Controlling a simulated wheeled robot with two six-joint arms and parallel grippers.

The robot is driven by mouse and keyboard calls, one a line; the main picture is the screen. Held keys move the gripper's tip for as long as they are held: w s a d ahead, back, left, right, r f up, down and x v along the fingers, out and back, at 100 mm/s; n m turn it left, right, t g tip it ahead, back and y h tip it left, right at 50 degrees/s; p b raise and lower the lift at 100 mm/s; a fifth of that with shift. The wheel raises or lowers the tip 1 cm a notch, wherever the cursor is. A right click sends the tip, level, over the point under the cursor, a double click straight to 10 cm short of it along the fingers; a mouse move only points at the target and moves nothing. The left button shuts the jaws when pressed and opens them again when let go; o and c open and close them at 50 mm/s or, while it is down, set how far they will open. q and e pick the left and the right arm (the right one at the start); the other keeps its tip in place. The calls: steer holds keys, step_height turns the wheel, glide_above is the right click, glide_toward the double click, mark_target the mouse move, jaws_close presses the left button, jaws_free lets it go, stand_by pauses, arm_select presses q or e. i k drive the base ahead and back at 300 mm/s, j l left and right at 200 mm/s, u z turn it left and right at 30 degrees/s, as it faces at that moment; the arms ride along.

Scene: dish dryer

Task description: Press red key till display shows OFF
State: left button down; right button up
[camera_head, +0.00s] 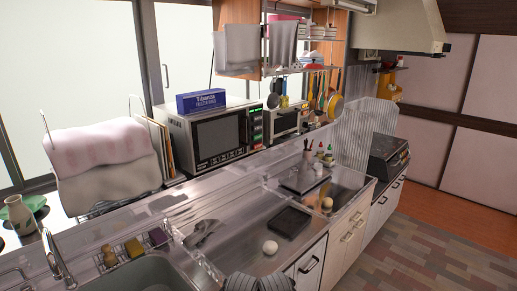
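A silver and black microwave-like appliance (218,137) stands on the raised back counter, left of centre. A narrow dark control panel (256,128) runs down the right side of its front. A small green-lit display (256,115) is near the top of this panel, too small to read. Small red marks (257,138) show lower on the panel; I cannot make out single keys. The front door looks shut.
A blue box (201,102) lies on top of the appliance. The steel counter in front holds a black tray (288,222) and a pale round item (270,247).

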mark_target(258, 144)
steer(key=i+l+z, duration=0.3)
steer(key=i, duration=0.15)
steer(key=i+l+z, duration=0.2)
steer(key=i+z, duration=0.45)
steer(key=i, duration=0.3)
